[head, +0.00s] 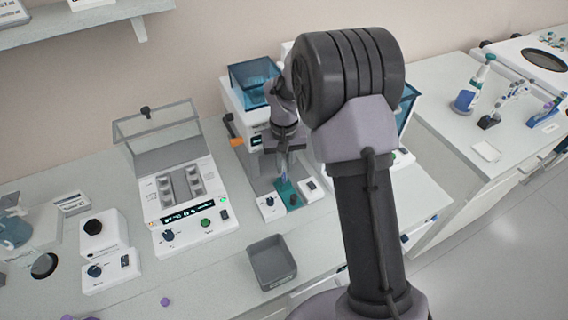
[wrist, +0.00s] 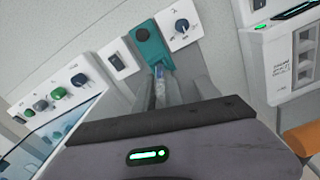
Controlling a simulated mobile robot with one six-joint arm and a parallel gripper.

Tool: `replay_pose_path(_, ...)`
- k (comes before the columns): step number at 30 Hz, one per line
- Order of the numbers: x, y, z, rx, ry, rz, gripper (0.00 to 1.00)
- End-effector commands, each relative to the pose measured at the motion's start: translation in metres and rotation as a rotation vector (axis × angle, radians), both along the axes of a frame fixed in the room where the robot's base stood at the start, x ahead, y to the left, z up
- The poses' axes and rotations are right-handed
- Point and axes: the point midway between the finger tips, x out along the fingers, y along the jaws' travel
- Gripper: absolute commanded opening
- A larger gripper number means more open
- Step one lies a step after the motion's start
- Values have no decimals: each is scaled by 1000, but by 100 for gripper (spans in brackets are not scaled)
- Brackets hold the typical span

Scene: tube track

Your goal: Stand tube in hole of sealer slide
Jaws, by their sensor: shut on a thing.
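The teal sealer slide (head: 289,194) lies at the front of the sealer, between two white control blocks. In the wrist view the slide (wrist: 151,48) shows a dark round spot near its far end. My gripper (head: 284,172) points down over the back part of the slide. It is shut on a small clear tube (wrist: 160,88), which sits between the two grey fingers in the wrist view. The tube's bluish end meets the slide's near edge in the picture. I cannot tell whether that end is in the hole, which is hidden.
The sealer (head: 245,88) with a blue clear cover stands behind my gripper. A white device with a raised clear lid (head: 160,135) stands to the left. A grey open bin (head: 271,263) is in front. White control blocks (head: 312,190) flank the slide closely.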

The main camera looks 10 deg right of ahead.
Motion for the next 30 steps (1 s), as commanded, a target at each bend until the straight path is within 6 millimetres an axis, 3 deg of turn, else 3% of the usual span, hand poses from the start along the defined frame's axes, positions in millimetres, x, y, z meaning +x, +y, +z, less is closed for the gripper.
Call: replay_pose_path(30, 0, 0, -18, 0, 0, 0, 0)
